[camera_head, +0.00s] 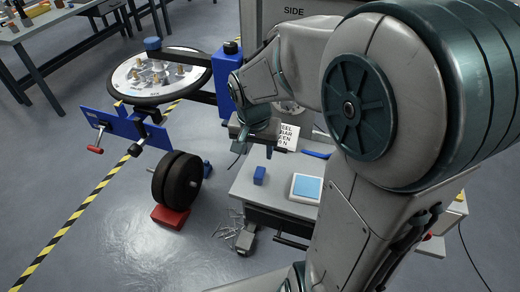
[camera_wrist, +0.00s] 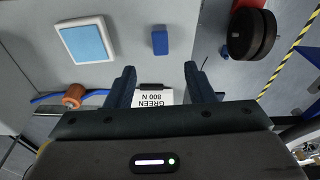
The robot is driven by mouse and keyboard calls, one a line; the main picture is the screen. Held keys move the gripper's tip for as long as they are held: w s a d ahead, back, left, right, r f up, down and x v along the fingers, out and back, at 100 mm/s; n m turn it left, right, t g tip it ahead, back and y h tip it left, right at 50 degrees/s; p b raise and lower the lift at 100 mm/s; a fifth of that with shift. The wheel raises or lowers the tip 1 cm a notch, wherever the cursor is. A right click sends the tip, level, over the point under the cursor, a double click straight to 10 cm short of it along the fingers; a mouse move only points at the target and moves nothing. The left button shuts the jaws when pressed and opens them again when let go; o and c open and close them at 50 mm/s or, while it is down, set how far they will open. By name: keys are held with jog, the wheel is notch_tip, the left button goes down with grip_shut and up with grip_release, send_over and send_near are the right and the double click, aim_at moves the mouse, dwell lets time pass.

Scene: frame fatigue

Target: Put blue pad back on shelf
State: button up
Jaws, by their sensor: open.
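A small upright blue block (camera_head: 259,175) stands on the grey bench top (camera_head: 243,192). To its right lies a flat light-blue square (camera_head: 307,188) in a white frame. Either could be the blue pad; I cannot tell which. In the wrist view the blue block (camera_wrist: 159,40) is beyond my fingertips, and the blue square (camera_wrist: 86,41) is at upper left. My gripper (camera_wrist: 160,76) is open and empty, with its two dark fingers apart. In the head view my gripper (camera_head: 252,138) hangs above the bench's back part. I cannot make out a shelf clearly.
A white card reading GREEN 800 N (camera_wrist: 152,97) shows between my fingers. An orange-brown spool (camera_wrist: 75,95) is beside it. Left of the bench are black discs (camera_head: 177,180) on a red base and a wheel (camera_head: 158,75) on a blue stand. Floor at lower left is clear.

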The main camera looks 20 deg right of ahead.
jog(key=s+r+n, duration=0.2)
jog(key=s+n, duration=0.1)
jog(key=s, duration=0.3)
jog(key=s+d+r+n+t, duration=0.1)
jog(key=s+r+n, duration=0.2)
jog(key=s, duration=0.3)
jog(key=shift+s+d+y, duration=0.2)
jog(key=shift+s+y, duration=0.1)
jog(key=shift+y, duration=0.1)
jog(key=shift+r, duration=0.1)
